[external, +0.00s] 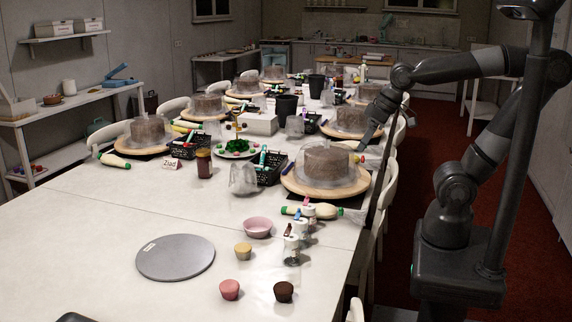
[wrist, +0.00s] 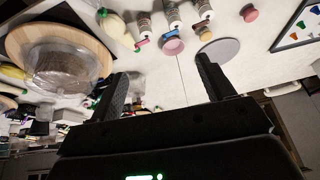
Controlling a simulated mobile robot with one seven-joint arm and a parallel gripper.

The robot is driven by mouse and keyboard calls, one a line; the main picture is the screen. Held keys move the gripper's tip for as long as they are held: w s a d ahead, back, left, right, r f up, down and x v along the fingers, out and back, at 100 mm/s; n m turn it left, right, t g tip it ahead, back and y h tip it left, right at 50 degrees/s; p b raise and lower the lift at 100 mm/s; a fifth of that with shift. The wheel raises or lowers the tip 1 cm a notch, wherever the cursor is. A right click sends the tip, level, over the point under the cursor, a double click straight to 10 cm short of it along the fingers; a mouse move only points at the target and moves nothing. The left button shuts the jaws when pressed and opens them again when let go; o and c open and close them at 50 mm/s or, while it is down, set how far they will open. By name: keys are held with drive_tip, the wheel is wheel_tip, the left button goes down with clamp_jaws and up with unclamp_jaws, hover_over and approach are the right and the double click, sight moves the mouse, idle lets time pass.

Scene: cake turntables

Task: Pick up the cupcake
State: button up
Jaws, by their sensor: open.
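Three cupcakes stand at the near end of the long white table: a pink one (external: 230,289), a dark brown one (external: 284,291) and a yellow one (external: 243,251). Which one is meant is not clear. My gripper (external: 364,147) is beside the domed cake at the table's right edge, well apart from the cupcakes. In the wrist view its two fingers (wrist: 163,85) are spread with nothing between them.
A grey disc (external: 176,257) lies left of the cupcakes, with a pink bowl (external: 258,227) behind. Small bottles (external: 291,250) and a piping bag (external: 318,211) stand between my gripper and the cupcakes. A covered cake (external: 326,168) sits on a wooden turntable. The near left table is clear.

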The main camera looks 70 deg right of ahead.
drive_tip(key=w+a+f+m+g, duration=0.1)
drive_tip(key=w+a+f+g, duration=0.1)
drive_tip(key=w+a, duration=0.45)
drive_tip(key=m+g, duration=0.3)
hover_over(284, 287)
wheel_tip(284, 287, down, 21)
wheel_tip(284, 287, down, 11)
drive_tip(key=shift+r, duration=0.15)
drive_tip(key=shift+c, duration=0.5)
drive_tip(key=c, duration=0.9)
drive_tip(key=shift+r, duration=0.15)
drive_tip(key=shift+c, duration=0.2)
